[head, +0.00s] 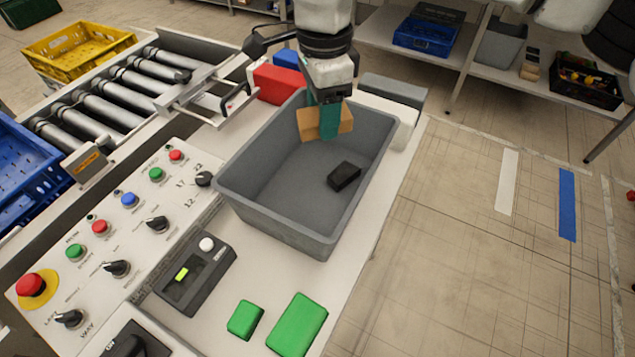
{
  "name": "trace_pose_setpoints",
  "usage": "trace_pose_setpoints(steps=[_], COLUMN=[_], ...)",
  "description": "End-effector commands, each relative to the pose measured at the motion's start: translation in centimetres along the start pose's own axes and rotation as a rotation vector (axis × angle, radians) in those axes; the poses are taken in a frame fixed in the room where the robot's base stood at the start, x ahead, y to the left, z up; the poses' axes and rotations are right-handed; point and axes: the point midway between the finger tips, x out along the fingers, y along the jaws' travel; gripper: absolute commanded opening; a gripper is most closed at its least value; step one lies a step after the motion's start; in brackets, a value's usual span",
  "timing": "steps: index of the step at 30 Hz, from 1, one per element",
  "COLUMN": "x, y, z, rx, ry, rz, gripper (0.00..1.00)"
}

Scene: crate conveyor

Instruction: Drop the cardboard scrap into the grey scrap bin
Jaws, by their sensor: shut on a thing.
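The cardboard scrap (309,124) is a small tan piece held in my gripper (328,122). My gripper has teal fingers and points down, shut on the scrap. The scrap shows on both sides of the fingers, over the far end of the grey scrap bin (240,205). I cannot tell exactly how high it is above the bin floor. The bin is an open rectangular tub on the white worktop. A black block (344,176) lies on its floor, to the right of the middle.
A control panel (120,235) with buttons and knobs lies left of the bin, beside a roller conveyor (110,95). A red block (277,84) and a white block (397,118) stand by the bin's far end. Green blocks (298,325) lie in front. A black device (196,275) sits nearby.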

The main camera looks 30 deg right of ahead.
Motion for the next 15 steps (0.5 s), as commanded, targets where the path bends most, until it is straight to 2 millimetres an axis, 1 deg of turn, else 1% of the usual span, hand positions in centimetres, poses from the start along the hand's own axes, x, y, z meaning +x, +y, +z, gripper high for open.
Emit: trace_pose_setpoints(steps=[1, 3, 11, 12, 15], x=[0.65, 0.93, 0.97, 0.97, 0.96], y=[0.03, 0.03, 0.02, 0.02, 0.02], z=[0.01, 0.02, 0.01, 0.02, 0.02], rx=[0.000, 0.000, 0.000, -0.001, -0.001], ry=[-0.001, -0.001, -0.001, -0.001, -0.001], rz=[0.001, 0.001, 0.000, 0.000, 0.000], gripper=[0.23, 0.23, 0.23, 0.53, 0.62])
